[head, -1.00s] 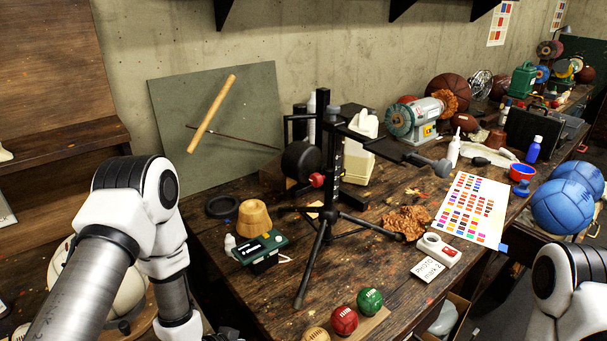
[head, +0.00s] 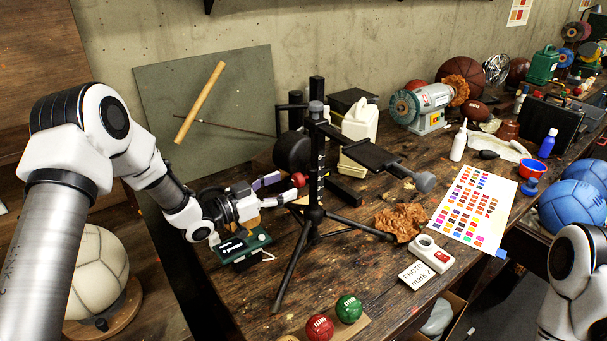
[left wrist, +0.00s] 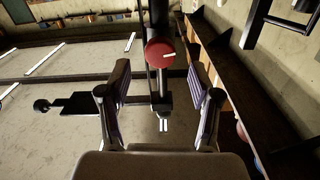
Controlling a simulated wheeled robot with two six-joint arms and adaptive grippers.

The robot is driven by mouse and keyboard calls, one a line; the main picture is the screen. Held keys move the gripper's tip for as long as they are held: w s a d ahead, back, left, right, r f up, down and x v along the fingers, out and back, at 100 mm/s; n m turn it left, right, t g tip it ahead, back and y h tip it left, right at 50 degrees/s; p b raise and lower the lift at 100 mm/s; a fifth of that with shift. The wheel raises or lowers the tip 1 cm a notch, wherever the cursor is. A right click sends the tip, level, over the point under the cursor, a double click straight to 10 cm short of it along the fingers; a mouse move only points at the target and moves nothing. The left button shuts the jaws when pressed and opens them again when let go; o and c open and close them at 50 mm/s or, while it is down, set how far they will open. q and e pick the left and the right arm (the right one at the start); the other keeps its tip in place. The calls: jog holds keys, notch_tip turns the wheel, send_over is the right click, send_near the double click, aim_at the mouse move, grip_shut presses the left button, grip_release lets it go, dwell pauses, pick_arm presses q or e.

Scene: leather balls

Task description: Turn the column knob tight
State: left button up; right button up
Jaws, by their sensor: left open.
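The red column knob (head: 298,180) sits on the side of the black stand's column (head: 316,160), which stands upright on a tripod base on the workbench. In the left wrist view the round red knob (left wrist: 160,54) carries a white mark and lies ahead of and between the fingers. My left gripper (head: 278,190) is open, its fingers pointing at the knob from the left; it also shows in the left wrist view (left wrist: 162,90). I see no contact with the knob. My right gripper is out of view; only my right arm shows at the lower right.
A green scale (head: 240,246) lies below my left gripper. A red ball (head: 319,327) and a green ball (head: 349,309) sit at the front edge. The stand's side arm with a black plate (head: 366,154) reaches right. A white jug (head: 359,124) stands behind.

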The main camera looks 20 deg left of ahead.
aim_at(295, 181)
pick_arm(q)
jog(key=p+x, duration=0.1)
jog(key=x, duration=0.4)
jog(key=shift+s, duration=0.1)
jog(key=shift+d, duration=0.1)
jog(key=shift+c, duration=0.9)
jog(key=shift+s+r, duration=0.1)
jog(key=c, duration=1)
jog(key=shift+o, duration=0.2)
